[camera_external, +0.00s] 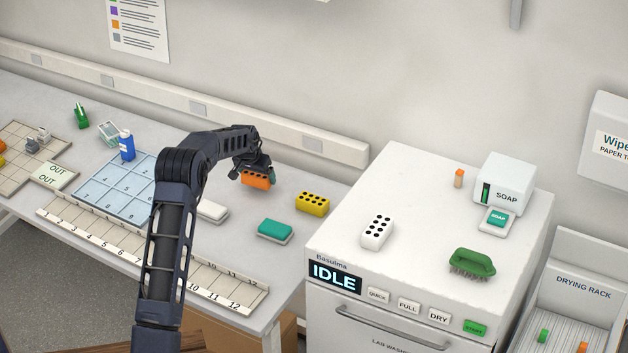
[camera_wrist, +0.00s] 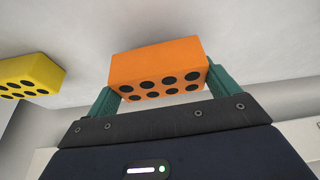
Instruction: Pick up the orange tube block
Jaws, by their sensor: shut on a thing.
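The orange tube block (camera_external: 256,182) is a small box with dark round holes on one face. In the wrist view the orange tube block (camera_wrist: 156,68) sits between the two green fingers of my gripper (camera_wrist: 164,92), which touch its two ends. My gripper (camera_external: 257,172) is shut on it, above the right part of the bench. The external view does not clearly show whether the block is clear of the bench top.
A yellow block (camera_external: 312,203) with holes stands just to the right. A teal-topped block (camera_external: 275,230) and a white one (camera_external: 212,210) lie nearby. The washer (camera_external: 340,235) rises to the right, with a white holed block (camera_external: 377,231) on top.

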